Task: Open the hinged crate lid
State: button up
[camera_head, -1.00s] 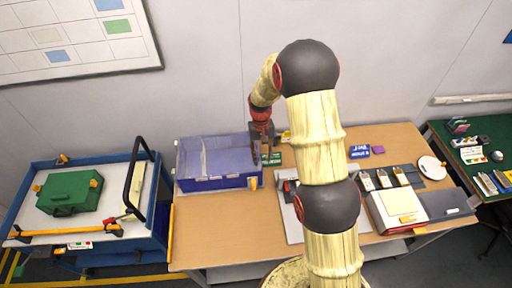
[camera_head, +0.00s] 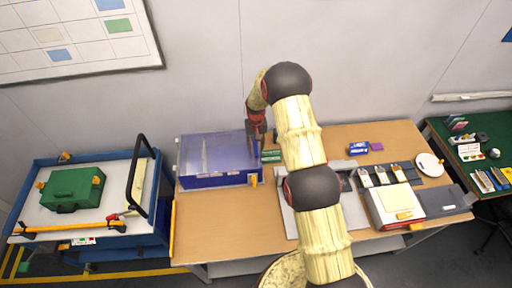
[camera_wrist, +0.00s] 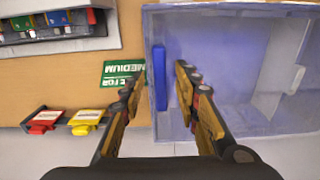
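The blue crate (camera_head: 215,181) stands at the left end of the wooden table, its translucent lid (camera_head: 215,150) lying closed on top. In the wrist view the pale see-through lid (camera_wrist: 235,50) fills the right side, and a blue strip (camera_wrist: 160,78) runs along its near edge. My gripper (camera_head: 256,141) is at the crate's right side. In the wrist view my gripper (camera_wrist: 159,76) is open, one finger on each side of the blue strip. Gaps show between the strip and the fingers; I cannot tell the height of the fingertips.
A green label card (camera_wrist: 122,72) lies beside the crate. Red and yellow clips (camera_wrist: 85,120) are nearby. A blue cart (camera_head: 120,240) with a green case (camera_head: 73,188) stands left of the table. The table front left of the grey plate is clear.

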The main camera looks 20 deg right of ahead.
jog(key=shift+f, duration=0.6)
jog(key=c, duration=0.3)
jog(key=c, duration=0.4)
grip_shut()
